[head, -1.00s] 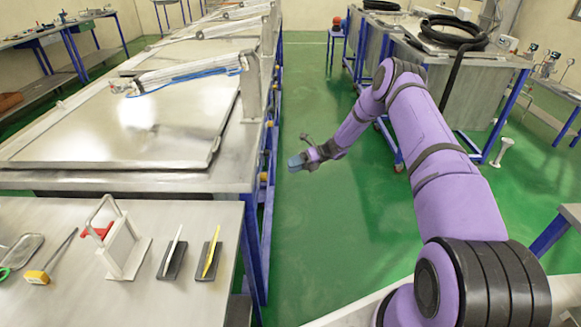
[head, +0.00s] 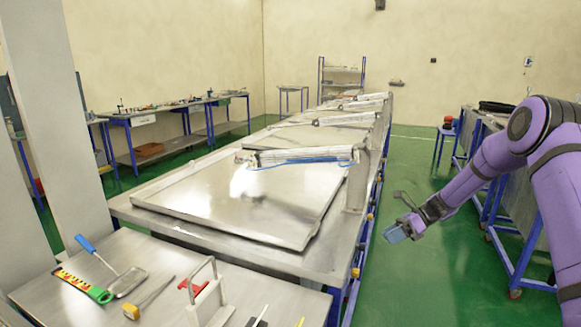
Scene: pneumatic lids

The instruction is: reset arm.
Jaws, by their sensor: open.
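My purple arm (head: 490,160) reaches in from the right in the head view. It is bent, with the forearm sloping down to the left. My gripper (head: 396,234) hangs over the green floor, to the right of the long metal bench, and looks apart from it. Its fingers are small and bluish in this view. It is open, and I see nothing held in it.
A long metal bench (head: 125,208) with flat lids (head: 230,210) and cylinders runs into the distance. Side benches stand on the right. The green aisle floor (head: 420,285) is clear.

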